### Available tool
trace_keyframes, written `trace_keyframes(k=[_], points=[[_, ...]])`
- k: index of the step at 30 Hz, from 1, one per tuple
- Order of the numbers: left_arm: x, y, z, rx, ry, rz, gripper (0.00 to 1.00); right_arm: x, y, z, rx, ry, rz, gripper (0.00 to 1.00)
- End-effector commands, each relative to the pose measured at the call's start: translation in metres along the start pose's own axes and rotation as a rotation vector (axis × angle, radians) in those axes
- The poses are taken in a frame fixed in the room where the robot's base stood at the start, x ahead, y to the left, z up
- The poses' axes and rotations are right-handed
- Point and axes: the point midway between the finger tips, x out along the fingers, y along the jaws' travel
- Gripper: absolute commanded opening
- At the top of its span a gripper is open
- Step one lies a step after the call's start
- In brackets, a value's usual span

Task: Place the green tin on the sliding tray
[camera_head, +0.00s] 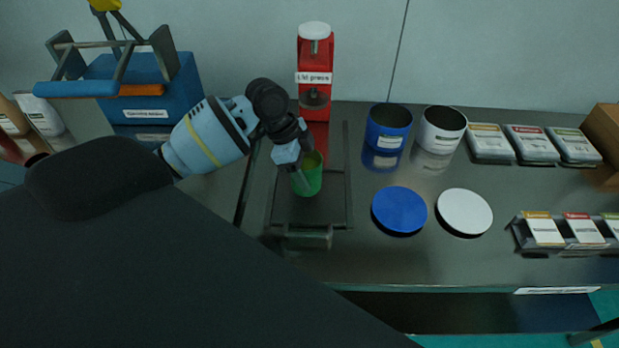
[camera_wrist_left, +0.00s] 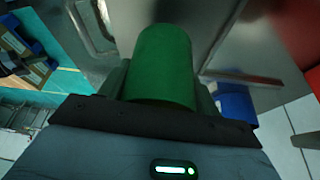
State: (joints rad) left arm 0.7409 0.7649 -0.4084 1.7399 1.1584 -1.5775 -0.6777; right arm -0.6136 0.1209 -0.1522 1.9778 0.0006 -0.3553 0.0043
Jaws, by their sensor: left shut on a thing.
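The green tin (camera_head: 309,178) is at the dark sliding tray (camera_head: 325,212) in front of the red sieve machine (camera_head: 316,60). In the left wrist view the green tin (camera_wrist_left: 163,68) stands between the fingers of my left gripper (camera_wrist_left: 165,90). I cannot tell whether the tin's base touches the tray. My right gripper is not in view.
A blue tin (camera_head: 387,128) and a white tin (camera_head: 440,130) stand to the right. A blue lid (camera_head: 399,210) and a white lid (camera_head: 464,211) lie before them. Labelled boxes (camera_head: 532,144) are further right. A blue toolbox (camera_head: 150,88) stands at the left.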

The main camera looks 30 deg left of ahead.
Motion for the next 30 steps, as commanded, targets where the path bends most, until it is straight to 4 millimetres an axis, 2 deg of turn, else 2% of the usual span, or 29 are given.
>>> trace_keyframes(k=[6,14,25,26,30], points=[[0.003,-0.004,-0.010,0.003,0.003,-0.001,0.32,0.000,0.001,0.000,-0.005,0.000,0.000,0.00],[0.035,-0.003,0.006,0.000,0.000,-0.001,0.32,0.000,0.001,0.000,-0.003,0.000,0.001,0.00],[0.038,-0.004,0.008,0.001,0.000,-0.001,0.32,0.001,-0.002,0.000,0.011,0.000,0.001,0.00],[0.038,-0.003,0.008,0.001,-0.001,-0.001,0.66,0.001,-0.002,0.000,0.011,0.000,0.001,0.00],[0.038,-0.003,0.008,0.001,0.000,-0.001,0.84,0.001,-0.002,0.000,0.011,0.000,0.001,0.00]])
